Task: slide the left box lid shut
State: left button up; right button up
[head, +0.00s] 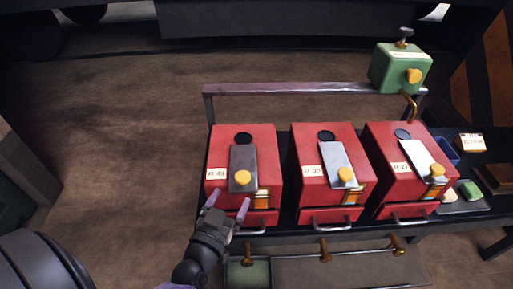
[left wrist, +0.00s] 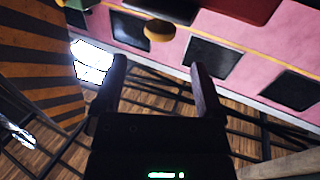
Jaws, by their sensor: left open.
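The left red box (head: 215,150) stands on a dark bench at the left end of a row of three. Its grey sliding lid (head: 243,157) lies on the top, with a yellow knob (head: 242,177) near its front end. A dark round hole (head: 243,138) shows uncovered behind the lid. My left gripper (head: 228,204) is open and empty at the front of this box, just below the knob in the picture. In the left wrist view its fingers (left wrist: 158,66) are spread, with a yellow knob (left wrist: 158,30) beyond them. My right gripper is not in view.
The middle red box (head: 304,150) and right red box (head: 382,150) stand alongside with similar lids. A green box (head: 390,68) sits above a rear rail (head: 300,89). A front rail with brass fittings (head: 325,250) runs below the boxes. Floor is clear to the left.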

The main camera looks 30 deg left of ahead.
aim_at(245, 172)
pick_arm(q)
jog(key=w, duration=0.3)
jog(key=w+a+b, duration=0.1)
jog(key=w, duration=0.1)
jog(key=w+b, duration=0.1)
jog(key=w, duration=0.2)
jog(key=shift+w+a, duration=0.15)
jog(key=shift+w, duration=0.15)
jog(key=shift+w+a, duration=0.1)
jog(key=shift+w, duration=0.35)
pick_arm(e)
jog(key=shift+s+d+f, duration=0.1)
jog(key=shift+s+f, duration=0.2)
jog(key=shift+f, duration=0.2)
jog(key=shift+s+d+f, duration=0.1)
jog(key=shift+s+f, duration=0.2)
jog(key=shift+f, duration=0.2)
pick_arm(q)
jog(key=shift+c, duration=0.3)
grip_shut()
